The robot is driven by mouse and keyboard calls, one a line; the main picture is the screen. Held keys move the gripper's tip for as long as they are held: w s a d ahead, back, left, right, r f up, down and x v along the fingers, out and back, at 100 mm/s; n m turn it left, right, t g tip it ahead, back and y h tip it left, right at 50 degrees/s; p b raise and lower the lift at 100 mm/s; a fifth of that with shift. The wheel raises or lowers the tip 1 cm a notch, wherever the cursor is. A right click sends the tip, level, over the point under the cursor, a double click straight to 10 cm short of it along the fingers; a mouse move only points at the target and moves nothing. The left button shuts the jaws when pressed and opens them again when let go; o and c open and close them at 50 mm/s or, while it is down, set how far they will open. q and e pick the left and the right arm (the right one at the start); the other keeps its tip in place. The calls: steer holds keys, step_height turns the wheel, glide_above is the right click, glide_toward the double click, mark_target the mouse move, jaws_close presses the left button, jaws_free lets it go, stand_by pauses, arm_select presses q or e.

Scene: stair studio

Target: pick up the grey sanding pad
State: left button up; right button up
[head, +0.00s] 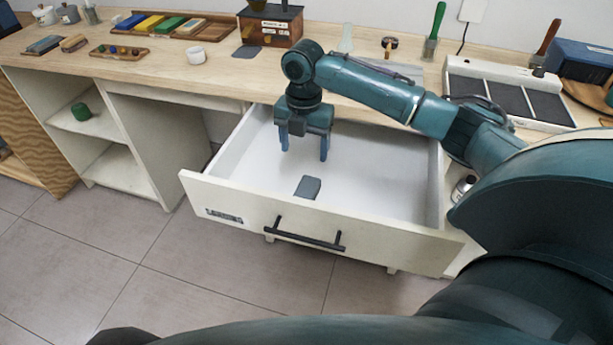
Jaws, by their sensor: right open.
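The grey sanding pad (308,187) is a small dark grey block lying on the white floor of the open drawer (385,190), close to the drawer's front panel. My right gripper (304,157) points down over the drawer. Its two blue fingers are apart with nothing between them. In the picture it is just above and behind the pad, apart from it. The exact height of the fingers over the drawer floor is hard to tell. My left gripper does not show.
The drawer's front panel with its black handle (304,236) and its side walls surround the pad. The drawer floor around the pad is clear.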

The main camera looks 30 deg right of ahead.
glide_above(307, 186)
steer(key=f, duration=0.7)
steer(key=shift+w+a+f, duration=0.15)
steer(key=shift+w+f, duration=0.15)
steer(key=shift+f, duration=0.1)
steer(key=shift+s+f, duration=0.2)
steer(key=shift+f, duration=1.1)
steer(key=shift+s+f, duration=0.15)
steer(key=shift+f, duration=1.15)
steer(key=shift+c, duration=0.5)
steer(key=c, duration=1)
steer(key=shift+o, duration=0.2)
steer(key=shift+r, duration=0.1)
step_height(307, 186, up, 10)
steer(key=shift+f, duration=0.1)
